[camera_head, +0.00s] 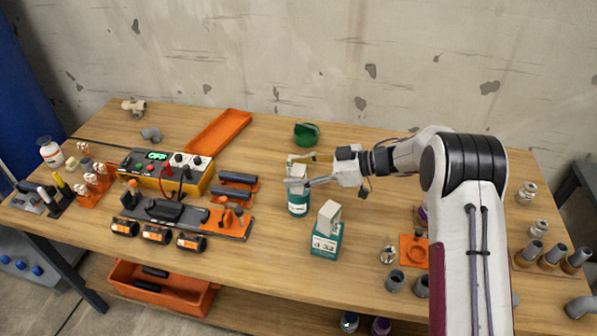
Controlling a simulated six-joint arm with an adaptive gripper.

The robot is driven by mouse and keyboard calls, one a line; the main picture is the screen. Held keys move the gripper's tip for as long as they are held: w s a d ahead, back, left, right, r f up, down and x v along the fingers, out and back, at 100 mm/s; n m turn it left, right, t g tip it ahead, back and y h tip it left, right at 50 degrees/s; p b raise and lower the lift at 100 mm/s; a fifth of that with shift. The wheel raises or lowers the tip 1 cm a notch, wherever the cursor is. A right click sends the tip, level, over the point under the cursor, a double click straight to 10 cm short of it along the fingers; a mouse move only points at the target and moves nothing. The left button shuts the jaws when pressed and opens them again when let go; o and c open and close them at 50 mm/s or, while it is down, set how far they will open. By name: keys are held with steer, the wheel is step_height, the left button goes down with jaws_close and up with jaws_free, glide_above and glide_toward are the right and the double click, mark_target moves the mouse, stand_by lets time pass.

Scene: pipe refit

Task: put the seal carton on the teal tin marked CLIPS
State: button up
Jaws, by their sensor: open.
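A round teal tin (299,206) with a pale label stands near the middle of the table; its print is too small to read. A small pale block (298,171), possibly the seal carton, shows at the tin's top between the fingers of my gripper (291,171). My gripper is open and reaches in from the right, its fingers on either side of this block. I cannot tell whether the fingers touch it. In front stands a square teal box (325,244) with a white label, and a pale grey carton (329,214) sits upright on it.
A green round item (306,134) lies behind my gripper. An orange tray (220,136), a yellow control box (163,172) and a black-and-orange rack (180,217) fill the left. Grey pipe pieces (395,281) and an orange plate (413,250) lie at right front.

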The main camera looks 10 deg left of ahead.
steer(key=v, duration=1.2)
steer(key=shift+r, duration=0.1)
stand_by(0.6)
